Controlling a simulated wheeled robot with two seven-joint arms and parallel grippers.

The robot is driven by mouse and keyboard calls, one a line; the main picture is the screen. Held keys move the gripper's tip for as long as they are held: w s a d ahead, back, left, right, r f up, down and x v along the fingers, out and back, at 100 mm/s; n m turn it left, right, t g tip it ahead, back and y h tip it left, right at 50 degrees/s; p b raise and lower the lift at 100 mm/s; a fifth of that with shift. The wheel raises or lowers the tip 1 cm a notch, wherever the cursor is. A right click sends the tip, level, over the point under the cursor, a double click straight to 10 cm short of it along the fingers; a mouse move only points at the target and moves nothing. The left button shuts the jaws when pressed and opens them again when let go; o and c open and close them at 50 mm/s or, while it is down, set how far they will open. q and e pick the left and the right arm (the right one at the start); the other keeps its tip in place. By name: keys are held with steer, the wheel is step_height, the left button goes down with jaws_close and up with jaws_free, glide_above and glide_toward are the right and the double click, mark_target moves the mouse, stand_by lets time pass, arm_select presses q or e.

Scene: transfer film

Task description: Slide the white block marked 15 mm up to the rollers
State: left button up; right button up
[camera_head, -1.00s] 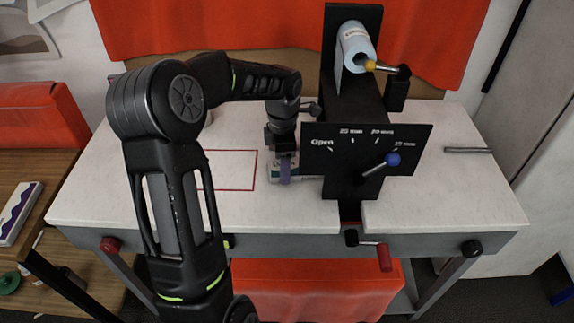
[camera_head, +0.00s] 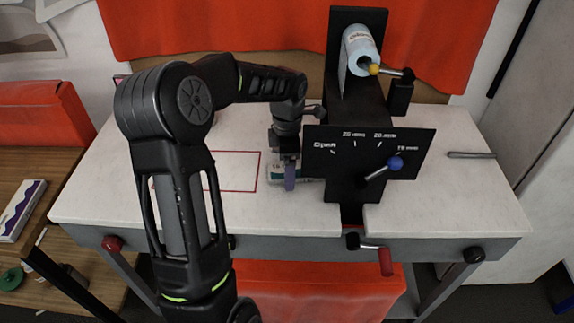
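A white block (camera_head: 275,173) with teal print lies on the white table just left of the black roller machine (camera_head: 345,190). My gripper and arm partly cover it, and I cannot read a marking on it. The rollers are hidden behind the machine's black dial panel (camera_head: 345,165). The blue-knobbed lever (camera_head: 396,163) points towards the 15 mm mark. My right gripper is not in view.
A red outlined rectangle (camera_head: 258,172) is on the table left of the block. A light blue roll (camera_head: 360,50) sits on top of the machine. A metal rod (camera_head: 471,155) lies at the right. A patterned white box (camera_head: 20,210) lies on the wooden shelf at left.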

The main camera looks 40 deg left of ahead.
arm_select(q)
steer(key=shift+w+d+r, duration=0.1)
step_height(320, 180, up, 8)
steer(key=shift+f+b, duration=0.2)
steer(key=shift+b, duration=0.4)
steer(key=shift+s+f, duration=0.1)
steer(key=shift+s, duration=0.1)
